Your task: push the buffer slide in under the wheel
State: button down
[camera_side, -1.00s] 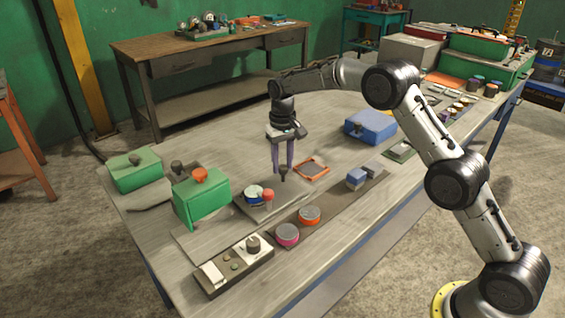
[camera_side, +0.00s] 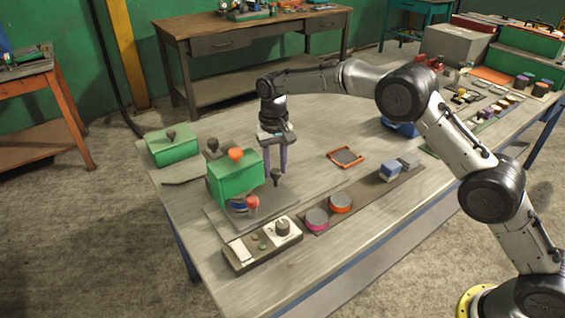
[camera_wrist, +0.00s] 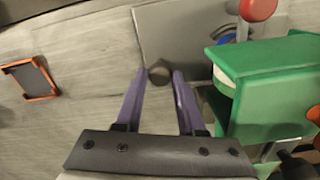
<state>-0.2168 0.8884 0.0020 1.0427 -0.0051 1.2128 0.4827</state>
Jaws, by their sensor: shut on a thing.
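The buffer slide is a flat grey plate (camera_side: 280,200) on the bench with an upright dark knob (camera_side: 276,178). My gripper (camera_side: 274,170) points down with its purple fingers shut on that knob; the knob also shows between the fingertips in the wrist view (camera_wrist: 160,75). A blue-and-white disc (camera_side: 238,207) and a red knob (camera_side: 252,202) sit at the plate's left part. The green housing (camera_side: 235,180), with an orange knob (camera_side: 235,154) on top, stands over the disc and partly hides it. I cannot make out the wheel clearly.
A control box (camera_side: 262,246) stands in front of the plate. A pink puck (camera_side: 317,219) and an orange puck (camera_side: 341,202) lie on a dark strip to the right. An orange-rimmed tray (camera_side: 345,157) lies behind. A green box (camera_side: 172,146) stands at back left.

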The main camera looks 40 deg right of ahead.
jog(key=shift+a+r, duration=0.15)
jog(key=shift+a, duration=0.2)
jog(key=c, duration=0.7)
grip_release()
jog(key=shift+o, duration=1)
jog(key=shift+d, duration=0.1)
notch_tip(320, 180, up, 14)
